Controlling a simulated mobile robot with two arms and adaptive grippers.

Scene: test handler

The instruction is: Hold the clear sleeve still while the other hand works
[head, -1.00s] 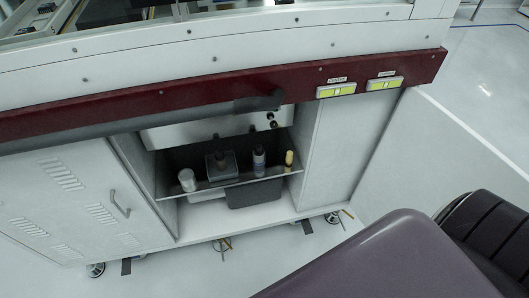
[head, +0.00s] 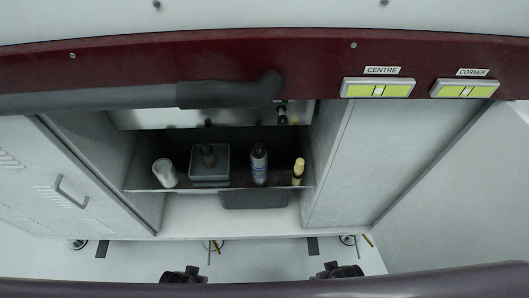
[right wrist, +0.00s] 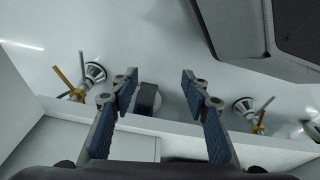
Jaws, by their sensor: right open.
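No clear sleeve can be made out in either view. My right gripper (right wrist: 165,95) is open and empty in the right wrist view, its two blue-padded fingers apart above the pale floor. In the head view two dark shapes show at the bottom edge. They look like the tops of my left gripper (head: 183,275) and right gripper (head: 340,271), mostly hidden behind my purple body. The left one's fingers cannot be seen.
A shelf (head: 232,187) in the open cabinet bay bears a white cylinder (head: 165,173), a dark box (head: 210,172), a bottle (head: 259,164) and a yellow-topped container (head: 298,171). A dark red rail (head: 220,54) with a grey pipe (head: 230,92) crosses above. Labels read CENTRE (head: 382,71) and CORNER (head: 472,72).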

